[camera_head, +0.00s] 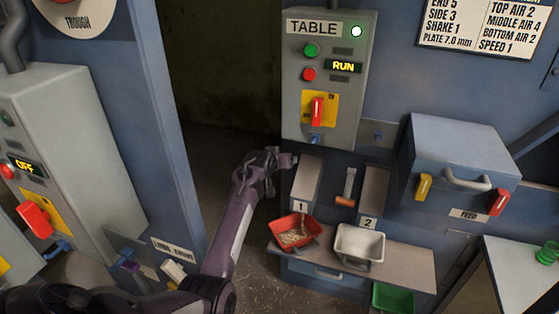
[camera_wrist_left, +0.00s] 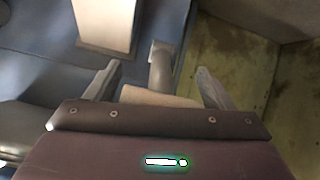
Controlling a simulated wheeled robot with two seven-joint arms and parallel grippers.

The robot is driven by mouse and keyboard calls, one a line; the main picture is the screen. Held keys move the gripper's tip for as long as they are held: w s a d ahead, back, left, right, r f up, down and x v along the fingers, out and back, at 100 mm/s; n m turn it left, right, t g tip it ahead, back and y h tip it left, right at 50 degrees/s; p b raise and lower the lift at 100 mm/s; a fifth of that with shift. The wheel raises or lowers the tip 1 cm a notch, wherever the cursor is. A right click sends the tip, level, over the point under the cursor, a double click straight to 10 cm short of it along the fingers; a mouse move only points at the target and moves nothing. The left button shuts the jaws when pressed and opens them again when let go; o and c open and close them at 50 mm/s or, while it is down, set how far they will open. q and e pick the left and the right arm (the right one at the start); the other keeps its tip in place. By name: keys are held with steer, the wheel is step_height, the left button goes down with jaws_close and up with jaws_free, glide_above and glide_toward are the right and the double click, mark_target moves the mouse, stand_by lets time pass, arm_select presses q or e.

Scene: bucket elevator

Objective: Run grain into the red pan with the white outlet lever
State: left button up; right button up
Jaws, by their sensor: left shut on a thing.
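The red pan (camera_head: 283,239) stands on the shelf below outlet spout 1 (camera_head: 305,182) and has some grain (camera_head: 295,236) in it. A thin brownish streak shows between the spout and the pan, perhaps falling grain. My left gripper (camera_head: 278,160) is at the upper left of spout 1. In the left wrist view my left gripper (camera_wrist_left: 158,90) is shut on the cream-white handle of the outlet lever (camera_wrist_left: 157,98), whose grey arm rises beyond it. In the head view the gripper mostly hides this lever. My right gripper is not in view.
A white pan (camera_head: 360,243) stands under spout 2 (camera_head: 374,190), beside the red pan. An orange-handled lever (camera_head: 346,200) hangs between the spouts. A green container (camera_head: 393,297) is below the shelf. The TABLE panel (camera_head: 325,85) shows RUN; the left panel shows OFF.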

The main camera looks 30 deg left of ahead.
arm_select(q)
steer(key=shift+w+a+r, duration=0.1)
steer(key=shift+w+r, duration=0.05)
steer(key=shift+r, duration=0.25)
steer(key=o, duration=1.1)
steer(key=shift+o, duration=1.1)
steer(key=shift+f, duration=0.2)
steer(key=b+v, duration=0.1)
steer(key=v, duration=0.7)
steer(key=shift+f, duration=0.15)
